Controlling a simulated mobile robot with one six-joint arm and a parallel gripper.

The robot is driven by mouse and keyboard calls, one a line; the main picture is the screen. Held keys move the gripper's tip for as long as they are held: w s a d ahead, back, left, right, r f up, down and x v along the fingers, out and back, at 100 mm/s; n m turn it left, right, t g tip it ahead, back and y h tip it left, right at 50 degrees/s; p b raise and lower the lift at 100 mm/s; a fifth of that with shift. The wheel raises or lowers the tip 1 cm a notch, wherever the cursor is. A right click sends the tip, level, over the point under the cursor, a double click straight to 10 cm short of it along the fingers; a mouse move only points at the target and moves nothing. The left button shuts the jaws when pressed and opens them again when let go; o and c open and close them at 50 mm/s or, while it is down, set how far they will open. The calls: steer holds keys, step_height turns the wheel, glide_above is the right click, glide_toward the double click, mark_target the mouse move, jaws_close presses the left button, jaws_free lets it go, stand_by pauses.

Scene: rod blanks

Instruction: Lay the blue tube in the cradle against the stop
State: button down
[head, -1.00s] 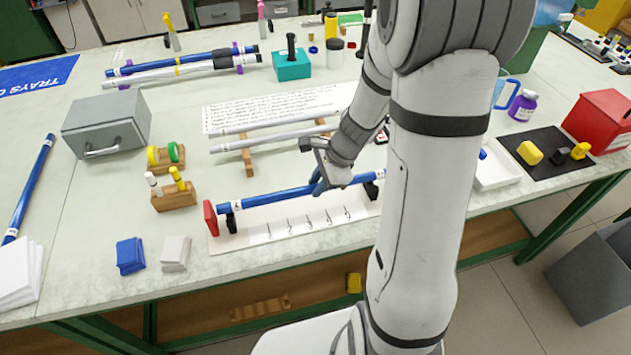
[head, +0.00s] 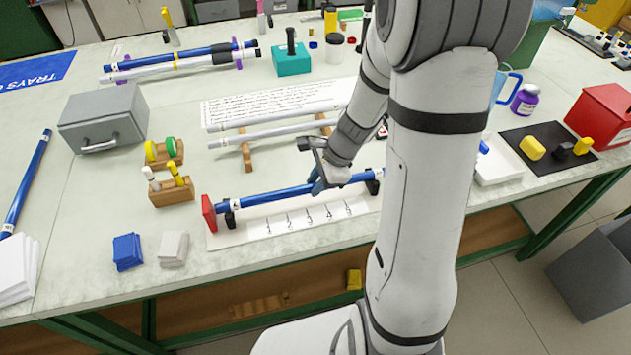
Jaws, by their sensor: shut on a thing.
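The blue tube (head: 270,196) lies lengthwise over the cradle, a white board (head: 228,239) with numbered marks and black supports (head: 230,218). It appears to sit down in the left support; the right support (head: 373,186) is partly covered by the tube. Its left end is at the red stop (head: 208,212), touching or very nearly so; I cannot tell which. My gripper (head: 317,184) is shut on the tube right of its middle. My arm hides part of the board's right end.
White tubes (head: 255,137) lie on wooden rests behind the cradle. Another blue tube (head: 27,183) lies at far left. A wooden holder (head: 172,194), a blue block (head: 128,251) and a pale block (head: 173,248) stand left of the cradle. The table's front edge is close.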

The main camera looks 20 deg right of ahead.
steer(key=shift+a, duration=0.35)
steer(key=c, duration=1.2)
jaws_free()
steer(key=shift+o, duration=0.2)
steer(key=p+v, duration=0.1)
steer(key=v, duration=0.7)
steer(key=s+a+r+n+h, duration=0.1)
steer(key=s+r+n+h, duration=0.1)
steer(key=s+r+n, duration=0.3)
steer(key=s+a+r+n+t+h, duration=0.1)
steer(key=s+r+n, duration=0.3)
steer(key=s+n, duration=0.4)
steer(key=n+h, duration=0.1)
steer(key=n, duration=0.3)
steer(key=shift+s+a+r+n+h, duration=0.2)
steer(key=shift+r+n+h, duration=0.1)
steer(key=shift+r+n, duration=0.1)
